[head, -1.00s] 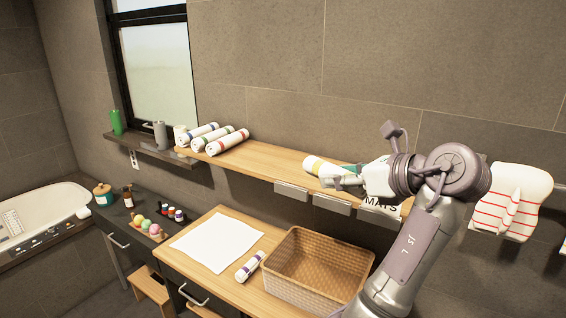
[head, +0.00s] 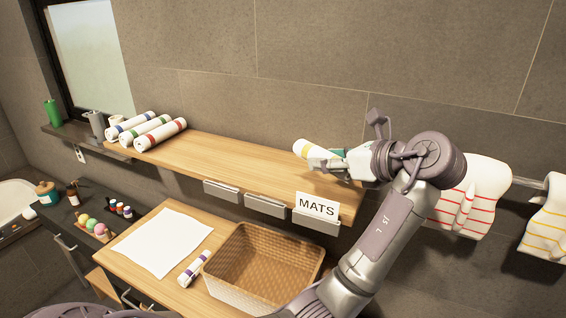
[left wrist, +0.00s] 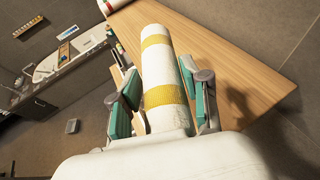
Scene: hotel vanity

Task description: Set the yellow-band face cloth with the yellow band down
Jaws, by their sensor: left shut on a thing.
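The yellow-band face cloth (head: 302,147) is a white roll with yellow bands. My left gripper (head: 324,158) is shut on it, at the right end of the wooden shelf (head: 225,158). In the left wrist view, the cloth (left wrist: 163,68) lies between the teal finger pads of the gripper (left wrist: 163,100), one pad on each side. The shelf (left wrist: 225,65) shows beyond and to the right. I cannot tell whether the cloth touches the shelf. My right gripper is not in view.
The shelf's middle is clear. A MATS sign (head: 317,206) stands at its front right edge. Below are a wicker basket (head: 235,290), a purple-band roll (head: 193,268) and a white mat (head: 162,242).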

